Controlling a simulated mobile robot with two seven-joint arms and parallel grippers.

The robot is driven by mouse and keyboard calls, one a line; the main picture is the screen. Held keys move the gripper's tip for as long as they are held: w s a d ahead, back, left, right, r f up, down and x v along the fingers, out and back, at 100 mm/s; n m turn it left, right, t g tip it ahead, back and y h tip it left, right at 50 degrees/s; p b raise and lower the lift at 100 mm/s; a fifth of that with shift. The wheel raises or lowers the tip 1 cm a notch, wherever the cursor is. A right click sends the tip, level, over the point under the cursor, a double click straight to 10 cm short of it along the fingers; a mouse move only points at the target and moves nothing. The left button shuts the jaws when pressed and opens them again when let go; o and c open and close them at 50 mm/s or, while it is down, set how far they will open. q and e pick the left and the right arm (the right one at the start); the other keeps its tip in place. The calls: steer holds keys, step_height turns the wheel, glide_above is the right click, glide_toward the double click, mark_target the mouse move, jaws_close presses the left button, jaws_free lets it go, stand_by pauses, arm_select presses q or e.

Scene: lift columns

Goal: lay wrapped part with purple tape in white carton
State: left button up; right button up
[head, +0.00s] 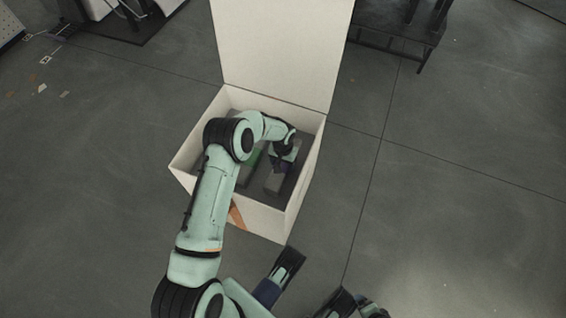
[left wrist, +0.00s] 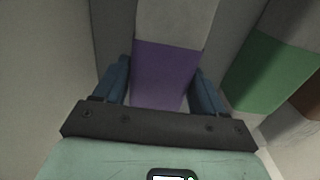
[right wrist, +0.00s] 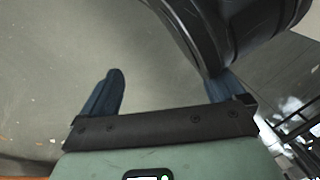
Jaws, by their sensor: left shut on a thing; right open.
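The white carton (head: 262,219) stands open on the floor, its tall lid raised at the back. My left gripper (head: 284,160) reaches down inside it. In the left wrist view my left gripper (left wrist: 164,85) is shut on the grey wrapped part (left wrist: 178,20) across its purple tape (left wrist: 168,72). The wrapped part (head: 275,181) shows below the gripper in the head view, within the carton walls. I cannot tell whether it touches the bottom. My right gripper (right wrist: 165,85) is open and empty in the right wrist view.
A wrapped part with green tape (left wrist: 268,74) lies in the carton, to the right in the left wrist view. Brown tape (left wrist: 308,101) shows beside it. A dark stand (head: 395,35) is at the back right. The floor right of the carton is clear.

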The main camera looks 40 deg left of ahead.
steer(key=shift+s+f, duration=0.1)
arm_select(q)
steer(key=shift+f, duration=0.1)
steer(key=o, duration=1.6)
steer(key=shift+o, duration=0.2)
arm_select(e)
steer(key=shift+s, duration=0.1)
arm_select(q)
steer(key=shift+r, duration=0.2)
step_height(320, 180, up, 7)
steer(key=shift+f+p, duration=0.1)
steer(key=shift+p, duration=0.85)
steer(key=shift+r+p, duration=0.45)
steer(key=shift+r, duration=2.05)
arm_select(e)
steer(key=shift+t, duration=0.3)
steer(key=shift+w+a+r, duration=0.25)
steer(key=shift+w+r, duration=0.05)
steer(key=shift+r, duration=0.45)
steer(key=shift+w+a+r, duration=0.25)
steer(key=shift+w+r, duration=0.1)
steer(key=shift+r, duration=0.4)
steer(key=shift+w+a+r, duration=0.25)
steer(key=shift+w+r, duration=0.05)
steer(key=shift+r, duration=0.45)
